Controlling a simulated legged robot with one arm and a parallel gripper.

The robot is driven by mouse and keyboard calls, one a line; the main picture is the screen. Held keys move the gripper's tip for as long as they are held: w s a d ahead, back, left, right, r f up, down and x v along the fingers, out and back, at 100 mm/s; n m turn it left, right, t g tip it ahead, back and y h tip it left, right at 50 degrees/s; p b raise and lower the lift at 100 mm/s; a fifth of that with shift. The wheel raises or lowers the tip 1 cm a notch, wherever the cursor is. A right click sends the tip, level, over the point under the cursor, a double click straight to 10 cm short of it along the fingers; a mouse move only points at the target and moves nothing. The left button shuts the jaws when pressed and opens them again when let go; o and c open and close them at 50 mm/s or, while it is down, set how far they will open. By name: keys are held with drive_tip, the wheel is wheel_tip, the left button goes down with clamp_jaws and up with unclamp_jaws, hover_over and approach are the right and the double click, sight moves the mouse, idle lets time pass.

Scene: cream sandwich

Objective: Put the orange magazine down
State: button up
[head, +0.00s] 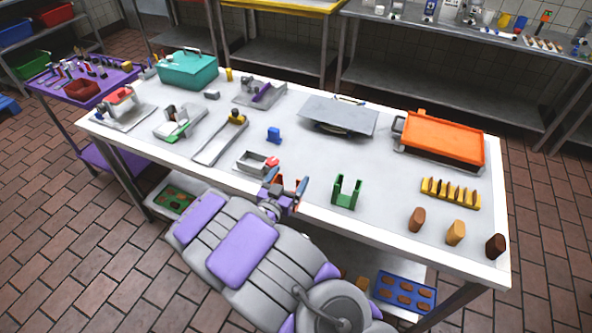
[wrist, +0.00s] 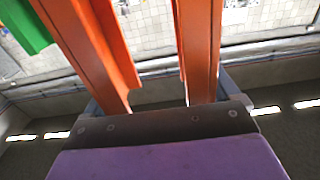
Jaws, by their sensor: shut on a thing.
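The orange magazine shows in the wrist view (wrist: 202,45) as two orange uprights with a gap between them, rising from my gripper (wrist: 160,98). Grey finger parts show on both sides of it, and my gripper is shut on it. In the head view, my gripper (head: 286,191) is at the table's near edge, with small orange parts of the magazine (head: 302,185) showing at it. The arm hides much of the magazine there. I cannot tell whether its base touches the table.
A green magazine (head: 347,191) stands upright to the right on the white table (head: 310,158). Bare tabletop lies between the gripper and the green magazine.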

drive_tip(key=w+f+b, duration=0.1)
drive_tip(key=w, duration=0.2)
drive_tip(key=w+d+f+b, duration=0.1)
drive_tip(key=w, duration=0.2)
drive_tip(key=w+f+b, duration=0.1)
drive_tip(key=w+f, duration=0.1)
drive_tip(key=w, duration=0.1)
drive_tip(key=shift+w+d, duration=0.15)
drive_tip(key=shift+d, duration=0.05)
drive_tip(key=shift+d+f, duration=0.15)
drive_tip(key=shift+f, duration=0.1)
drive_tip(key=shift+d+r, duration=0.15)
drive_tip(key=shift+d, duration=0.3)
drive_tip(key=o, duration=1)
drive_tip(key=shift+o, duration=0.7)
drive_tip(key=shift+a, duration=0.1)
drive_tip(key=shift+o, duration=0.3)
drive_tip(key=shift+a, duration=0.35)
